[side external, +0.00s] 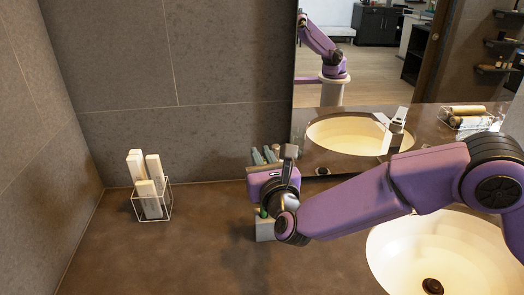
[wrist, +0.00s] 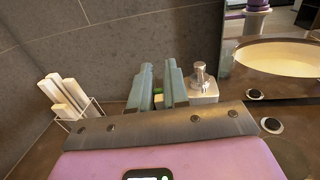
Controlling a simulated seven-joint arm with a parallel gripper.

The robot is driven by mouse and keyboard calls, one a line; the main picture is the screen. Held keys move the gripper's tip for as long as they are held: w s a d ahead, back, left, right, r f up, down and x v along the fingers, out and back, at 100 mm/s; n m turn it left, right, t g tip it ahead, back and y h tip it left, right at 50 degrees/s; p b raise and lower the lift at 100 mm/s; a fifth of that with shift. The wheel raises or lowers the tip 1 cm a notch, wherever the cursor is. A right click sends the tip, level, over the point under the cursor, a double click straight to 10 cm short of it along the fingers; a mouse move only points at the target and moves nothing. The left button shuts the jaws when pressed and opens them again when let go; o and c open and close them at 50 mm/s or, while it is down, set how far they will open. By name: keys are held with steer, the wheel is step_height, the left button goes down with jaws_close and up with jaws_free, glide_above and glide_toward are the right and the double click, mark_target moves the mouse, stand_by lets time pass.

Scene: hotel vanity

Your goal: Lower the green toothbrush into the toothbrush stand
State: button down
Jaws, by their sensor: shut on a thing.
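My gripper (side external: 267,153) is above the counter, its teal fingers towards the back wall. In the wrist view the fingers (wrist: 161,72) stand a little apart, shut on what I take to be the green toothbrush. The toothbrush is almost wholly hidden; only a small pale yellow-green piece (wrist: 158,99) shows between the fingers. In the side view a pale block (side external: 265,231), possibly the toothbrush stand, shows below my wrist with a small green spot at its top. I cannot tell whether the brush touches any stand.
A wire-frame holder (side external: 152,205) with several white boxes stands at the left, also in the wrist view (wrist: 75,112). A pump dispenser (wrist: 201,88) is just right of the fingers. A basin (side external: 440,255) is at the right, and a mirror (side external: 340,105) behind. The left-middle counter is clear.

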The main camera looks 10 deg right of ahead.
steer(key=shift+f, duration=1.2)
steer(key=c, duration=1)
jaws_free()
steer(key=shift+c, duration=0.2)
steer(key=s+d, duration=0.2)
steer(key=s, duration=1.5)
steer(key=shift+d, duration=0.25)
steer(key=shift+s, duration=0.1)
